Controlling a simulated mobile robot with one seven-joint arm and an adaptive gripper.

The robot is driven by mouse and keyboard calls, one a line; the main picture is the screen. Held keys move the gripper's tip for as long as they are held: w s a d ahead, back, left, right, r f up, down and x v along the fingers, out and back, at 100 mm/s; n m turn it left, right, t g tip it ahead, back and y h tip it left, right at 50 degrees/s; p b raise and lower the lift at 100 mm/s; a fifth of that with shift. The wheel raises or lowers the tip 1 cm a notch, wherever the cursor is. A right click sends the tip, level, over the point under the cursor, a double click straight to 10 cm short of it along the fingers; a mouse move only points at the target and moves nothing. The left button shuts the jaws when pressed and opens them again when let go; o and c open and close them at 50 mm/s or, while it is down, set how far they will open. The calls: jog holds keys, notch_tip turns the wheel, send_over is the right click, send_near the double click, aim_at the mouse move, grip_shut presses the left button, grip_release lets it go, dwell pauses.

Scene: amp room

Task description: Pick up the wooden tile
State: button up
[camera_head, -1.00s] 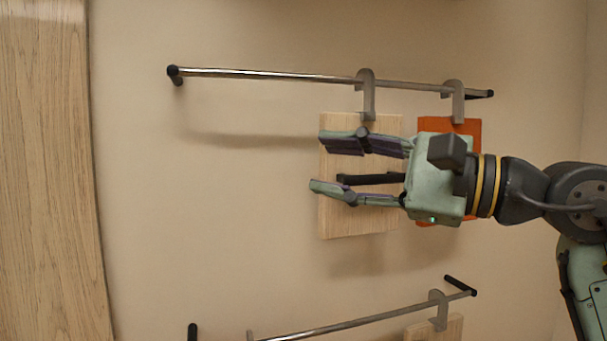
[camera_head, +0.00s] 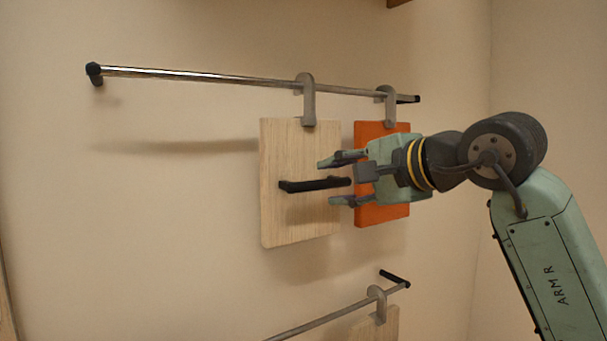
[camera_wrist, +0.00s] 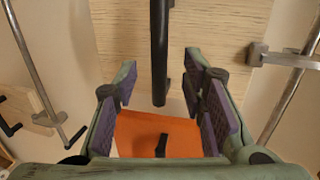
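The wooden tile (camera_head: 300,222) is a pale square board hanging by a grey hook (camera_head: 306,100) from the upper rail. A black bar handle (camera_head: 305,186) sticks out of its face. In the wrist view the tile (camera_wrist: 205,30) fills the top, with the handle (camera_wrist: 159,50) running down towards the gap between my fingers. My gripper (camera_head: 332,181) is open and empty, its fingertips around the level of the handle's right end, beside the tile's right edge. The fingers show spread apart in the wrist view (camera_wrist: 160,82).
An orange tile (camera_head: 372,213) with a dark handle hangs just right, behind my gripper. The metal rail (camera_head: 200,78) runs above. A lower rail (camera_head: 325,322) carries another wooden tile (camera_head: 380,325). The wall left of the wooden tile is clear.

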aim_at(329, 184)
jog(key=p+x, duration=0.1)
jog(key=x, duration=0.3)
jog(key=shift+c, duration=0.5)
grip_shut()
dwell(0.4)
